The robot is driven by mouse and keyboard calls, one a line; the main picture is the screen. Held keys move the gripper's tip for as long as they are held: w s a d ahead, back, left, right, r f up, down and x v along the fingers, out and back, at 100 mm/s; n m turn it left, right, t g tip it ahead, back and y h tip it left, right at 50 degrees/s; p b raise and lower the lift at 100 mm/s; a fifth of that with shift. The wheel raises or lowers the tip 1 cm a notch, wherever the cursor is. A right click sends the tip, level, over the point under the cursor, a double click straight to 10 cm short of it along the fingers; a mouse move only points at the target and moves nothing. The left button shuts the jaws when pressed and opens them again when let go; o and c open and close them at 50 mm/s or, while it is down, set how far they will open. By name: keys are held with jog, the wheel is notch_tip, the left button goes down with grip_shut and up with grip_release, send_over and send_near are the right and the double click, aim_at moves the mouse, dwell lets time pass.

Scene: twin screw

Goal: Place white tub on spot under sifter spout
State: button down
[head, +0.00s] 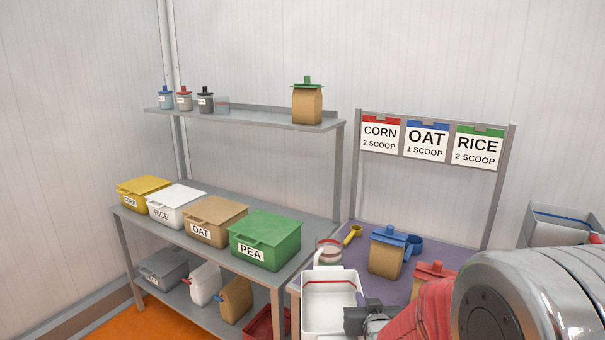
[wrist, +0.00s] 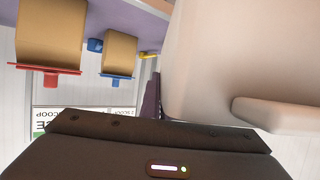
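The white tub (head: 331,288), open at the top with a red line inside and a white handle, is at the lower middle of the head view. Its inside looks empty. My gripper (head: 360,319) is at the tub's right side, seemingly shut on it, though the fingertips are hidden. In the wrist view the tub (wrist: 225,55) fills the right side, close to the dark gripper body. Its underside is out of the head view. The sifter spout and the spot under it cannot be made out.
A purple-topped table (head: 375,275) holds a blue-topped bag (head: 386,257), a red-topped bag (head: 432,275), a yellow scoop (head: 352,235) and a jar (head: 329,252). A grey shelf with labelled bins, such as the green PEA bin (head: 265,240), stands left. A grey hopper (head: 565,220) stands right, partly behind my arm.

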jog(key=s+f, duration=0.2)
jog(key=f, duration=0.1)
jog(key=s+f, duration=0.3)
jog(key=shift+f, duration=0.1)
jog(key=shift+d, duration=0.2)
dwell(0.8)
